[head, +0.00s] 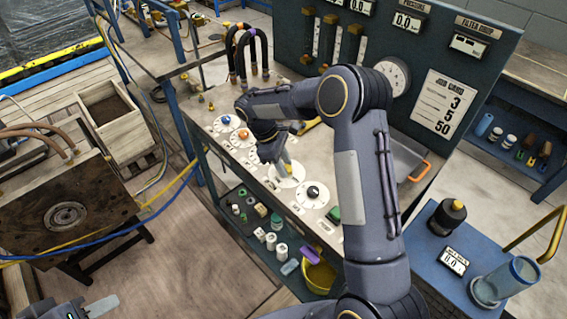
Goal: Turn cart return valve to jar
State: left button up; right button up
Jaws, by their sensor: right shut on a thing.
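A cart top carries a row of round white valve dials. My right gripper (285,167) reaches down over one large white dial (290,182) and is shut on its handle, which the fingers mostly hide. The dial labels are too small to read. Beside it is a dial with a black knob (313,191); farther back are dials with an orange knob (243,134) and a blue knob (225,120). A clear jar (508,279) stands at the lower right. My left gripper (98,307) is partly in view at the bottom left, away from the cart; its opening is unclear.
A dark gauge panel (400,118) with a job card (445,103) rises behind the dials. Bent dark hoses (247,55) stand at the back. A lower shelf holds small jars and a yellow bowl (318,277). Open floor (165,245) lies left of the cart.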

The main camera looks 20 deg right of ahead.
jog(key=m+g+y, duration=0.1)
jog(key=m, duration=0.2)
jog(key=shift+w+d+m, duration=0.1)
jog(key=shift+w+m, duration=0.05)
jog(key=shift+m, duration=0.25)
jog(key=m+y, duration=0.1)
jog(key=m, duration=0.2)
jog(key=shift+d+m+y, duration=0.15)
jog(key=shift+m+y, duration=0.15)
jog(key=m, duration=0.1)
jog(key=m+y, duration=0.1)
jog(key=m, duration=0.1)
jog(key=shift+d+m, duration=0.2)
jog(key=shift+m, duration=0.1)
jog(key=shift+d+m+y, duration=0.1)
jog(key=shift+m+y, duration=0.9)
jog(key=shift+m, duration=1.1)
jog(key=o, duration=1)
jog(key=shift+c, duration=0.2)
